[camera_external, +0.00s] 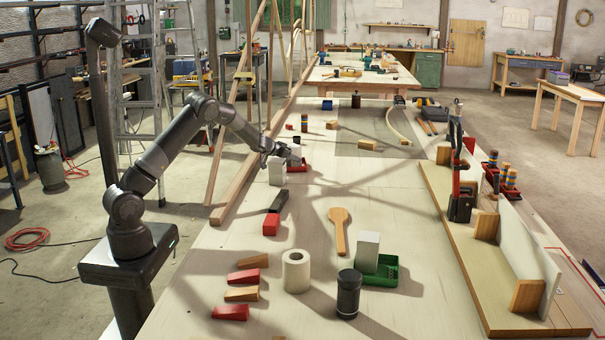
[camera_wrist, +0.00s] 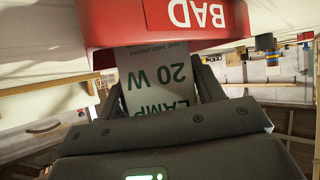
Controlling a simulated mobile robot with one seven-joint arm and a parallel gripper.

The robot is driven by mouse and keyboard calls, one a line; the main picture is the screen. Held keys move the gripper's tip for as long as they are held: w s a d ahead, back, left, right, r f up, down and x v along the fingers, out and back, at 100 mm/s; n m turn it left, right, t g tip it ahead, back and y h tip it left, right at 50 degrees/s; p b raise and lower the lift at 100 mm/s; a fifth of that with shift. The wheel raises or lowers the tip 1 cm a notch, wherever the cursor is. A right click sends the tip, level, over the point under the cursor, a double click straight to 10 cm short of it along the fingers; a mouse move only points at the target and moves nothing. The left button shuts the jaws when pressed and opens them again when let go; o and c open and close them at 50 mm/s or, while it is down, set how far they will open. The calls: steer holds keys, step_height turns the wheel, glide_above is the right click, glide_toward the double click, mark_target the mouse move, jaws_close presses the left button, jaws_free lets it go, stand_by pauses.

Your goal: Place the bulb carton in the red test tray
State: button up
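The white bulb carton (camera_external: 277,172) is upright at the left side of the red test tray (camera_external: 298,168). In the wrist view the carton (camera_wrist: 160,80) reads "LAMP 20 W" upside down and sits between my two fingers, which appear to press on its sides. The red tray (camera_wrist: 120,25), marked "BAD", shows just beyond the carton. My gripper (camera_external: 280,156) is over the carton's top. I cannot tell whether the carton touches the table or the tray.
A green tray (camera_external: 386,272) with another white carton (camera_external: 368,252) stands nearer the camera. A wooden paddle (camera_external: 340,228), a white roll (camera_external: 296,271), a dark jar (camera_external: 348,294) and a red-and-black object (camera_external: 274,214) lie about. A long lath (camera_external: 250,170) runs along the left.

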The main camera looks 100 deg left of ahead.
steer(key=o, duration=0.3)
steer(key=shift+o, duration=0.2)
steer(key=shift+r, duration=0.2)
steer(key=v, duration=0.4)
steer(key=shift+s+d+r, duration=0.1)
steer(key=shift+s+r, duration=0.05)
steer(key=shift+r, duration=0.05)
step_height(320, 180, up, 5)
steer(key=shift+s+d+r, duration=0.1)
steer(key=shift+s+d, duration=0.05)
steer(key=shift+s, duration=0.05)
steer(key=shift+r, duration=0.95)
